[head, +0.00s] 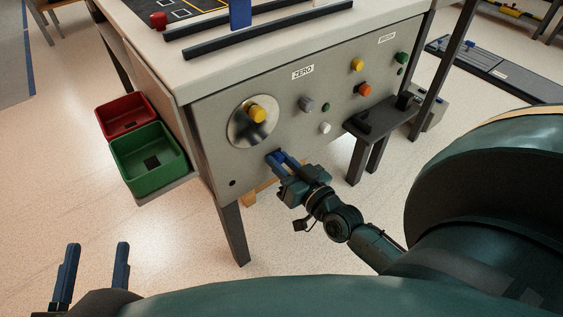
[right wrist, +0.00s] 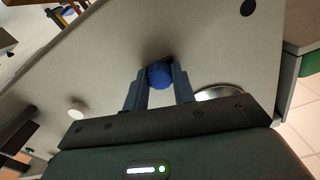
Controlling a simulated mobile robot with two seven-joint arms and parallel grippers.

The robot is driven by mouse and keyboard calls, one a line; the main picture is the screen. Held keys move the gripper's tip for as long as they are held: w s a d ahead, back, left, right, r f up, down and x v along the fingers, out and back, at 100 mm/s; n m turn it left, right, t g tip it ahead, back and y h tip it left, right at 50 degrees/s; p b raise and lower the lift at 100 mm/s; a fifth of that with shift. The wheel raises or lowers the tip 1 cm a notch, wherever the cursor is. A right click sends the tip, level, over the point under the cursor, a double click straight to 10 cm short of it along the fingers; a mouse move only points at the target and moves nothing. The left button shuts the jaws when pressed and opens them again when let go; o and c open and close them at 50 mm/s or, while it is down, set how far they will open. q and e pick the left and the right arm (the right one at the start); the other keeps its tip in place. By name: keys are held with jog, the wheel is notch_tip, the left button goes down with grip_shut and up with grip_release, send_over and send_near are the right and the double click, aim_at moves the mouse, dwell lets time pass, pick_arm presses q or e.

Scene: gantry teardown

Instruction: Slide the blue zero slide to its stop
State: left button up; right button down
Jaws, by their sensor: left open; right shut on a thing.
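The blue zero slide shows in the right wrist view as a round blue knob (right wrist: 160,75) at a dark slot in the grey front panel (head: 215,150). My right gripper (right wrist: 160,84) is shut on this knob, one finger on each side. In the head view my right gripper (head: 279,160) is at the lower part of the panel, below the ZERO label (head: 303,72), and its fingers hide the knob. Most of the slot is hidden, so the slide's distance from its stop cannot be told. My left gripper (head: 95,265) is open and empty at the lower left, over the floor.
A yellow knob on a round silver plate (head: 240,132) is above my right gripper. Several coloured buttons and a dark shelf (head: 375,120) are to its right. A red bin (head: 124,112) and a green bin (head: 150,160) hang at the table's left side.

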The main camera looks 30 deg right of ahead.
aim_at(297, 140)
jog(key=d, duration=0.6)
jog(key=shift+w+f, duration=0.1)
jog(key=shift+w, duration=0.1)
pick_arm(q)
jog(key=shift+s+a+f, duration=0.1)
jog(key=shift+f, duration=0.15)
pick_arm(e)
jog(key=shift+d, duration=0.65)
jog(key=c, duration=1.5)
grip_release()
jog(key=o, duration=0.3)
pick_arm(q)
jog(key=shift+r, duration=0.35)
pick_arm(e)
jog(key=shift+o, duration=0.3)
